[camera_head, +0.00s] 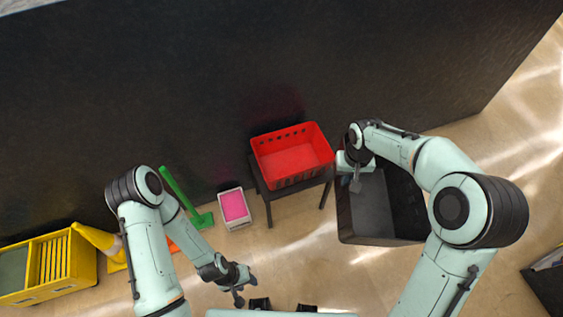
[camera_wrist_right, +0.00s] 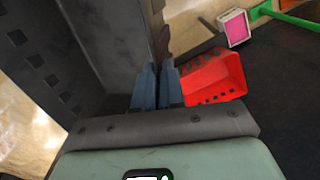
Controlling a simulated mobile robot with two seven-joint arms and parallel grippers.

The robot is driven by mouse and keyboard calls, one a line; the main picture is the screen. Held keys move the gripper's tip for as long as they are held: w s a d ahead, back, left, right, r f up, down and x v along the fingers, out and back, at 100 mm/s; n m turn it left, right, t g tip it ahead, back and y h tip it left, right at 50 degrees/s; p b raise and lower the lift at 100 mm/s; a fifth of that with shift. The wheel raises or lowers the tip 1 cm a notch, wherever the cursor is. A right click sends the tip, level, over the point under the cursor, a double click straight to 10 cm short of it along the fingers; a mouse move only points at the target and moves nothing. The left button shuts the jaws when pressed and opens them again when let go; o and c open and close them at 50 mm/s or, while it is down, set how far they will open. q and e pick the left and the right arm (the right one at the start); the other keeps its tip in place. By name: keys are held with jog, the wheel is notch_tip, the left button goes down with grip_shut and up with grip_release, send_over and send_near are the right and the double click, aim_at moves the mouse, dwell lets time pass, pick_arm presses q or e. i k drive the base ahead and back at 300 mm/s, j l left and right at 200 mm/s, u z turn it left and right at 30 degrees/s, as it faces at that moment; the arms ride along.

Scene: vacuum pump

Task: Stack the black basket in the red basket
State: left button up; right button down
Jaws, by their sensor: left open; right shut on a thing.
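The red basket (camera_head: 292,158) stands on a small dark table against the dark wall, and it looks empty. It also shows in the right wrist view (camera_wrist_right: 218,82), beyond the fingers. The black basket (camera_head: 368,212) is to the right of the red basket, apart from it, with its open inside facing me. My right gripper (camera_head: 357,180) is shut on the black basket's upper left rim. In the right wrist view the blue fingers (camera_wrist_right: 157,88) pinch the wall of the black basket (camera_wrist_right: 105,45). My left gripper (camera_head: 238,290) is open and empty, low in front of the red basket.
A white bin with a pink inside (camera_head: 234,207) and a green object (camera_head: 185,198) stand left of the table. A yellow crate (camera_head: 62,262) and a yellow cone (camera_head: 97,240) are at far left. A dark box (camera_head: 548,285) is at lower right. Floor between is clear.

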aim_at(291, 163)
jog(key=i+l+u, duration=0.15)
jog(key=l+u, duration=0.2)
jog(key=i+l+u, duration=0.1)
jog(key=l+u, duration=0.65)
jog(key=l, duration=0.15)
